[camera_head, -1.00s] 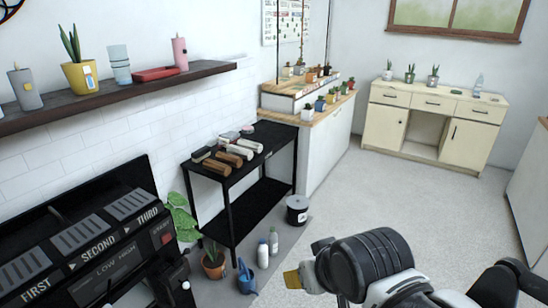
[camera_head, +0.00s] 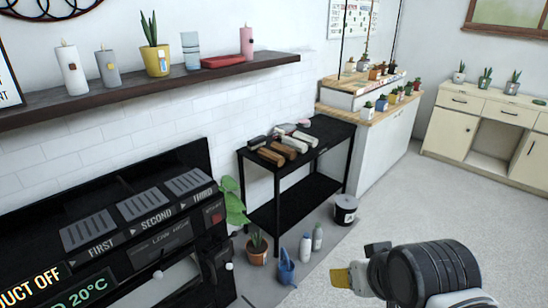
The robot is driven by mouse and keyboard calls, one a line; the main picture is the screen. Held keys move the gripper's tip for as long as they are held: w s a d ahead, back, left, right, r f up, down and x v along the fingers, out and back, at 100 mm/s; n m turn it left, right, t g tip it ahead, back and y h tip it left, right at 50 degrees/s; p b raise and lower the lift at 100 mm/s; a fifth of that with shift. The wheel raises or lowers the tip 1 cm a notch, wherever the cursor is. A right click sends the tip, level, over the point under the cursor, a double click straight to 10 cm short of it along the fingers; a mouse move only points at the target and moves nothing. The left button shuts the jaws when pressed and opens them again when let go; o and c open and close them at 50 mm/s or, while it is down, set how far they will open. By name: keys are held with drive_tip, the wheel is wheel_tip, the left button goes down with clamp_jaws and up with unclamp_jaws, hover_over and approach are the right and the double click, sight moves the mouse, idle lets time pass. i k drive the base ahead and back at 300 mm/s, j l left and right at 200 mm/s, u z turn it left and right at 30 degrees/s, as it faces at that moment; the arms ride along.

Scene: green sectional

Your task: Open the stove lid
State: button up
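The stove is a black appliance (camera_head: 120,238) at the lower left. Its sloped top has grey vents marked FIRST, SECOND and THIRD, with a LOW HIGH panel and a lit display (camera_head: 84,291) reading 20°C below. A pale panel (camera_head: 160,290) with small light knobs shows lower on its front. I cannot tell which part is the lid or whether it is open, as the stove runs out of the frame. My arm comes in at the lower right; its end, my gripper (camera_head: 345,279), shows a yellow tip, well right of the stove and apart from it. Its opening is unclear.
A black two-tier table (camera_head: 325,130) with rolls on top stands right of the stove. A potted plant (camera_head: 257,248), a blue watering can (camera_head: 286,268), bottles (camera_head: 306,247) and a bin (camera_head: 345,209) stand on the floor. The floor (camera_head: 400,215) at right is clear.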

sight(75, 210)
drive_tip(key=u, duration=1.4)
drive_tip(key=i+z, duration=0.3)
drive_tip(key=i, duration=0.35)
drive_tip(key=i+j+z, duration=0.1)
drive_tip(key=i+z, duration=0.2)
drive_tip(key=i, duration=0.9)
